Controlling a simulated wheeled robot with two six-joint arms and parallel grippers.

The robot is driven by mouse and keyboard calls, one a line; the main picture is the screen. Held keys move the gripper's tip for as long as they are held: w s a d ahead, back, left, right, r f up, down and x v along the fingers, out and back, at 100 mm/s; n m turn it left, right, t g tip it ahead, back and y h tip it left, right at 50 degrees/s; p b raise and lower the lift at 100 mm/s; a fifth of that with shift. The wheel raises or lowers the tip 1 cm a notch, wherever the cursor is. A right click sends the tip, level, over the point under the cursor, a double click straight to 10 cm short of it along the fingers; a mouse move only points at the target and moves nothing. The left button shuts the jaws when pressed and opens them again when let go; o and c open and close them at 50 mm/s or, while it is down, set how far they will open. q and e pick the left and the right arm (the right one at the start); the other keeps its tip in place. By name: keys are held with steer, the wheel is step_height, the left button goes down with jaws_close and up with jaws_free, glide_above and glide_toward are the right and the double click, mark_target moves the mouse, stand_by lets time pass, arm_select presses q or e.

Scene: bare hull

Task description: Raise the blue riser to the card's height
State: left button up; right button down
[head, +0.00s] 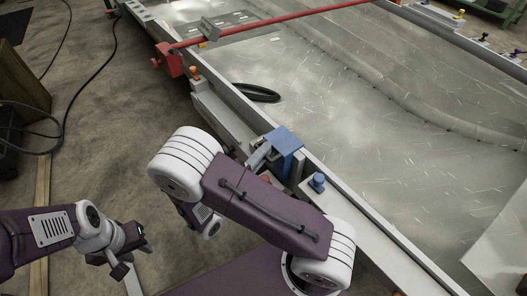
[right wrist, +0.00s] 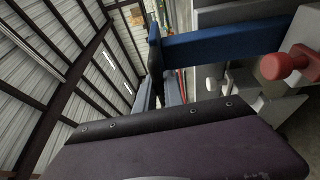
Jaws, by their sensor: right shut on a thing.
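The blue riser (head: 285,142) stands at the hull's near rail, just beyond my right arm. In the right wrist view it is a long blue bar (right wrist: 225,43) across the upper part. My right gripper (head: 259,155) is shut on the riser at its left side; my own arm partly hides the grip. In the right wrist view its fingers (right wrist: 163,85) meet the bar's left end. My left gripper (head: 130,255) is low at the left, over the floor and away from the riser; its jaw gap is unclear. I cannot pick out the card for certain.
A blue knob (head: 317,182) sits on the rail right of the riser. A red knob (right wrist: 285,65) shows close by in the right wrist view. A red bar (head: 270,21) crosses the hull further back. A dark green coil (head: 257,93) lies inside the hull.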

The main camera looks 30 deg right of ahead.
steer(key=c, duration=1.5)
jaws_free()
steer(key=shift+o, duration=0.2)
steer(key=p+v, duration=0.1)
steer(key=v, duration=0.8)
steer(key=shift+p, duration=0.4)
